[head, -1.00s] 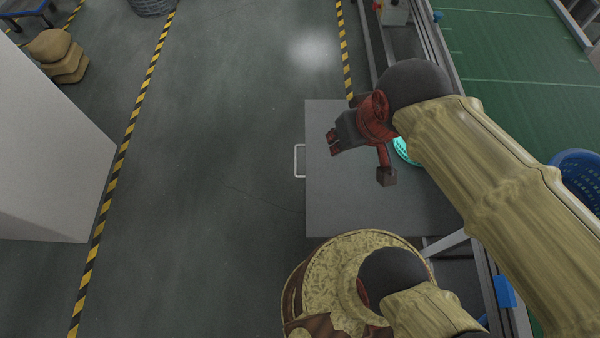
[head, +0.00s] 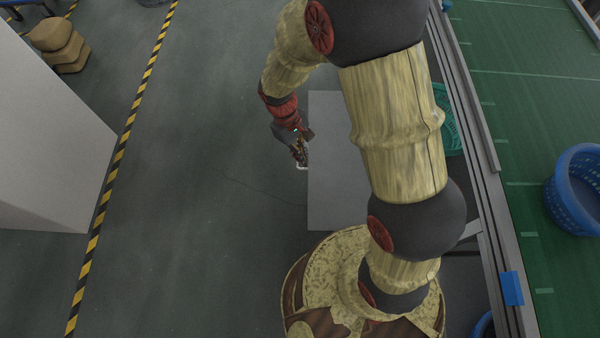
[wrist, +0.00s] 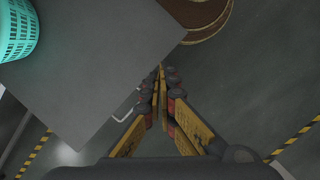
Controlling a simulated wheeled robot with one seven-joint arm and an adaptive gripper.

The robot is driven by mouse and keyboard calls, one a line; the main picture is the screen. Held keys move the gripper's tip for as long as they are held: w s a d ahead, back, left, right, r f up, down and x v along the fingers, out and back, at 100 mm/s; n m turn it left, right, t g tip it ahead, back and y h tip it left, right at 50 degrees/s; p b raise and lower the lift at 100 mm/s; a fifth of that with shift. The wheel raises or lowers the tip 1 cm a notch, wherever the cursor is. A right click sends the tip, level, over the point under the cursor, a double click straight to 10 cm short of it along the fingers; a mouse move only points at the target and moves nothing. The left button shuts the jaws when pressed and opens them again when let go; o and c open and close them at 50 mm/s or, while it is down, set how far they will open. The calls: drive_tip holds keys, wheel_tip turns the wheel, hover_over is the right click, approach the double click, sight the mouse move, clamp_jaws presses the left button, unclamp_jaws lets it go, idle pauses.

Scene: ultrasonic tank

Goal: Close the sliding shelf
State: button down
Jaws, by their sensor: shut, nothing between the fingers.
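The sliding shelf is a flat grey panel (head: 330,185) that sticks out left from the frame beside the conveyor, partly hidden by my arm. Its pale handle (head: 302,168) is on its left edge, mostly hidden by my gripper (head: 301,162). In the wrist view the shelf (wrist: 90,70) fills the upper left, with the handle (wrist: 127,112) on its near edge. My gripper (wrist: 161,72) is shut and empty there, just right of the handle and outside the shelf's edge. I cannot tell whether the fingers touch the handle.
A teal basket (head: 450,125) is at the shelf's right side; it also shows in the wrist view (wrist: 16,28). A blue basket (head: 577,190) stands on the green conveyor (head: 525,130). A white block (head: 50,130) is at far left. The floor (head: 200,200) between is clear.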

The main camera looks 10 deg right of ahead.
drive_tip(key=w+a+f+n+h, duration=0.1)
drive_tip(key=w+f+n, duration=0.1)
drive_tip(key=f, duration=0.7)
drive_tip(key=w+a+f+n, duration=0.1)
drive_tip(key=f+n, duration=0.2)
drive_tip(key=f, duration=0.7)
drive_tip(key=w+a+f+n+t, duration=0.2)
drive_tip(key=w+f+n, duration=0.15)
drive_tip(key=w, duration=0.45)
drive_tip(key=s+d+f+b, duration=0.1)
drive_tip(key=d+f+b, duration=0.3)
drive_tip(key=f, duration=0.5)
drive_tip(key=shift+s+d+f, duration=0.15)
drive_tip(key=shift+s+d, duration=0.05)
drive_tip(key=shift+d, duration=0.7)
drive_tip(key=shift+n, duration=0.25)
